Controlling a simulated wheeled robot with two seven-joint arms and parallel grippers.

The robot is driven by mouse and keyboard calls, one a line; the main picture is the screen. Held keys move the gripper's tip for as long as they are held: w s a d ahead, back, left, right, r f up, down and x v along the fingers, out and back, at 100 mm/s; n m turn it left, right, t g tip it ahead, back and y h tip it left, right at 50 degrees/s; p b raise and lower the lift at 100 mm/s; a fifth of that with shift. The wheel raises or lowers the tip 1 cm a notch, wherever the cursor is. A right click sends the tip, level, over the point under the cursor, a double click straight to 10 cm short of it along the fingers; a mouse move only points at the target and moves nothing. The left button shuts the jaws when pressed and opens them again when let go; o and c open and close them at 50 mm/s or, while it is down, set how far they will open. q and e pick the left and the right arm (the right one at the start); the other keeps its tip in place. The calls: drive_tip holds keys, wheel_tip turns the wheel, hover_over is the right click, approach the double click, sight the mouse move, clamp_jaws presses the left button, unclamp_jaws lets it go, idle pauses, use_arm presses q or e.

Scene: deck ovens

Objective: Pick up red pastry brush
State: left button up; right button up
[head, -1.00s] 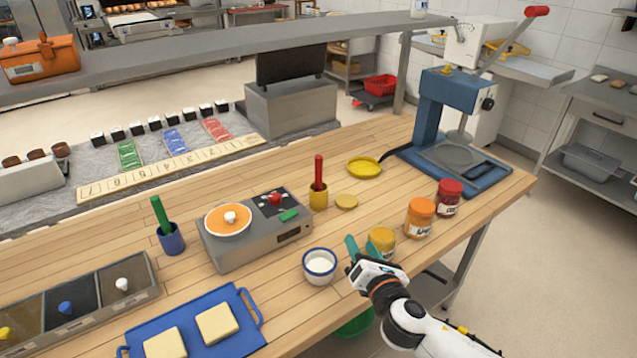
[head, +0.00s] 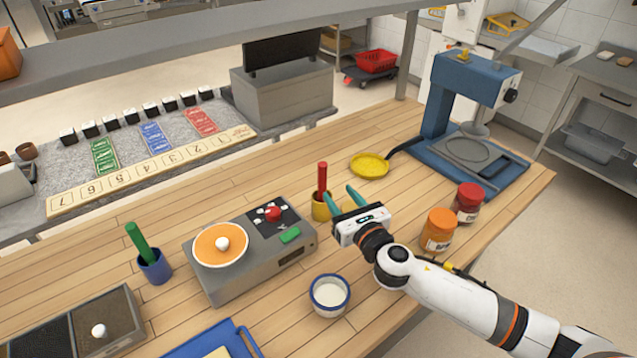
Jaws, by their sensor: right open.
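The red pastry brush (head: 322,178) stands upright in a small yellow cup (head: 319,208) near the middle of the wooden counter. Only its red handle shows; its lower end is hidden in the cup. My right gripper (head: 343,196) is open, with its two green fingers pointing toward the brush from the right and front. I cannot tell whether a finger touches the handle. My left gripper is not in the view.
A grey scale (head: 250,262) stands left of the cup. A white bowl with a blue rim (head: 329,295) is in front. An orange jar (head: 438,230) and a red-lidded jar (head: 467,202) stand right. A yellow pan (head: 369,165) and blue press (head: 465,120) are behind.

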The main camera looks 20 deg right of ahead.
sight(325, 175)
drive_tip(key=w, duration=0.3)
drive_tip(key=shift+w+a+r+p, duration=0.25)
drive_tip(key=shift+a+r+p, duration=0.05)
drive_tip(key=shift+a+r, duration=0.1)
drive_tip(key=shift+w+f, duration=0.1)
drive_tip(key=shift+w, duration=0.25)
drive_tip(key=shift+w+f, duration=0.1)
drive_tip(key=shift+w, duration=0.2)
drive_tip(key=w, duration=0.4)
drive_tip(key=shift+w+a+p, duration=0.15)
drive_tip(key=shift+a+p, duration=0.1)
drive_tip(key=shift+p, duration=0.1)
drive_tip(key=shift+w+a+f, duration=0.1)
drive_tip(key=shift+w, duration=0.3)
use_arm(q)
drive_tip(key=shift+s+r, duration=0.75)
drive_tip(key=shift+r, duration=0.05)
use_arm(e)
drive_tip(key=c, duration=0.3)
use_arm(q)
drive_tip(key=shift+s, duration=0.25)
use_arm(e)
clamp_jaws()
